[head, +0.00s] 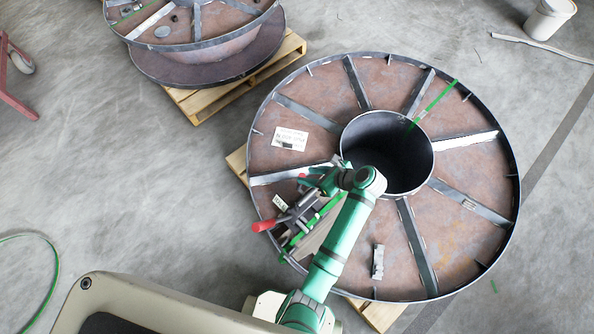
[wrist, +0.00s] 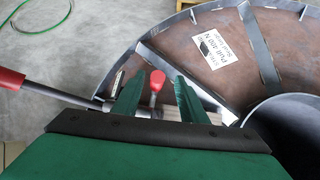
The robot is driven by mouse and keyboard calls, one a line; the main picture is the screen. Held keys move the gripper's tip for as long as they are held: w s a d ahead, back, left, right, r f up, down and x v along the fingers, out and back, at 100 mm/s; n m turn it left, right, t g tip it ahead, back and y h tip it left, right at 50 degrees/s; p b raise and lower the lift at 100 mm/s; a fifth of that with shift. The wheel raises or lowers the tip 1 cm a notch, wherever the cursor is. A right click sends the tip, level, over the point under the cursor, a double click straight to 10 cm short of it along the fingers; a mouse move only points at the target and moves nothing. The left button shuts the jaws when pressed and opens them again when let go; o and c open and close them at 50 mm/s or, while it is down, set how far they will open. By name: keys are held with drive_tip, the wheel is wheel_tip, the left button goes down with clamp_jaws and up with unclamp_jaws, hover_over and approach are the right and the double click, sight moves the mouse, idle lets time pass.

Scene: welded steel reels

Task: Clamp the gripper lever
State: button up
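A clamp (head: 293,214) of grey metal sits on the near left part of the reel (head: 460,235). It has a long lever with a red handle (head: 265,226), which also enters the wrist view from the left (wrist: 10,82). A smaller lever with a red grip (wrist: 157,80) stands up between my fingertips in the wrist view; it shows as a small red spot in the head view (head: 302,176). My gripper (wrist: 159,84) is open, with a green finger on each side of this red grip and visible gaps. My wrist hides part of the clamp in the head view.
The reel has raised radial ribs, an outer rim and an open central hub (head: 385,150). A loose metal piece (head: 378,262) lies on its near face. A second reel (head: 215,60) rests on a pallet (head: 200,105) behind left. A white bucket (head: 548,20) stands far right.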

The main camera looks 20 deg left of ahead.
drive_tip(key=x, duration=0.8)
drive_tip(key=shift+s, duration=0.2)
drive_tip(key=shift+a, duration=0.1)
clamp_jaws()
